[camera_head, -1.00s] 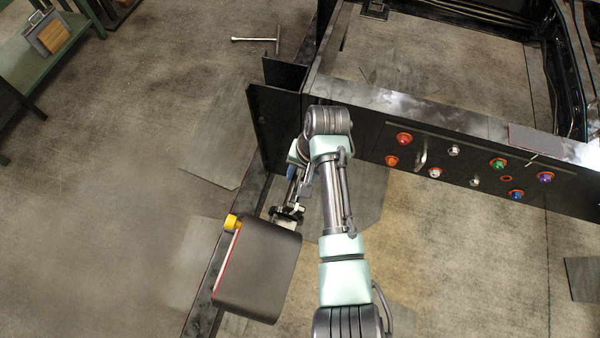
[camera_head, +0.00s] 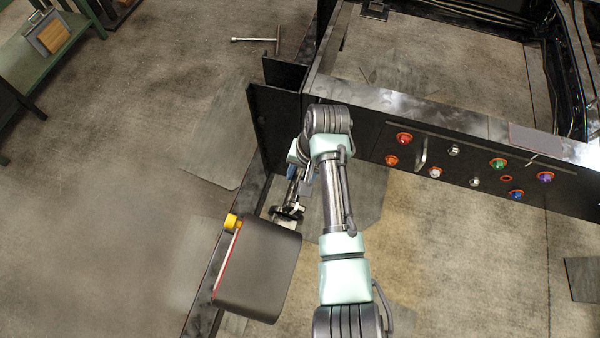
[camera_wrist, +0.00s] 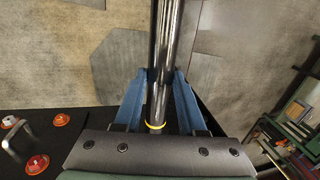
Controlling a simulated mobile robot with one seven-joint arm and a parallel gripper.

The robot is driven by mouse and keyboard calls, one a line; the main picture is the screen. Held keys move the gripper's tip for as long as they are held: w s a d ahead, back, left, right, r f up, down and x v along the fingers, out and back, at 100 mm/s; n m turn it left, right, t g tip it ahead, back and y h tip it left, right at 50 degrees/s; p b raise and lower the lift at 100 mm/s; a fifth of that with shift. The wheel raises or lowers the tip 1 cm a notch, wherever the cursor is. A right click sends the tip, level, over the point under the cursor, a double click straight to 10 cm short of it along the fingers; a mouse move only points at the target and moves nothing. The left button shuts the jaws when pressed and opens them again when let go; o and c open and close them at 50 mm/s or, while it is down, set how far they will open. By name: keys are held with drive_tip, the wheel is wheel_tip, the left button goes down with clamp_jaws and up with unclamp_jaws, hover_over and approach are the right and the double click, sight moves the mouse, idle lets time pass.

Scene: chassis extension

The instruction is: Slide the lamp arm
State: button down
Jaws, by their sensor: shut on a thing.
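The lamp arm is a shiny metal rod (camera_wrist: 163,40) that runs up the middle of the wrist view, with a yellow ring near its lower end. My gripper (camera_wrist: 163,78) is shut on it, one blue finger on each side. In the head view a short part of the rod (camera_head: 292,192) shows between my gripper and a dark box-shaped lamp housing (camera_head: 258,268). The housing has a red and white edge and a yellow knob. My wrist and arm partly hide the grip in the head view.
A dark chassis beam (camera_head: 450,125) with coloured lights and a handle (camera_head: 421,154) lies right of my arm. Upright dark plates (camera_head: 272,125) stand close to my wrist. A T-shaped tool (camera_head: 258,40) lies on the floor. Floor at left is open, with a green bench (camera_head: 25,60) beyond.

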drive_tip(key=shift+w+d+b, duration=0.25)
drive_tip(key=shift+w+b, duration=0.05)
drive_tip(key=shift+w, duration=0.35)
drive_tip(key=shift+w+d+b, duration=0.2)
drive_tip(key=shift+w+b, duration=0.05)
drive_tip(key=shift+w, duration=0.35)
drive_tip(key=c, duration=0.5)
unclamp_jaws()
drive_tip(key=shift+r, duration=0.15)
wheel_tip(320, 180, up, 12)
drive_tip(key=d, duration=0.2)
drive_tip(key=shift+s+d+r+b, duration=0.15)
drive_tip(key=shift+s+r+b, duration=0.1)
drive_tip(key=shift+s+b, duration=0.15)
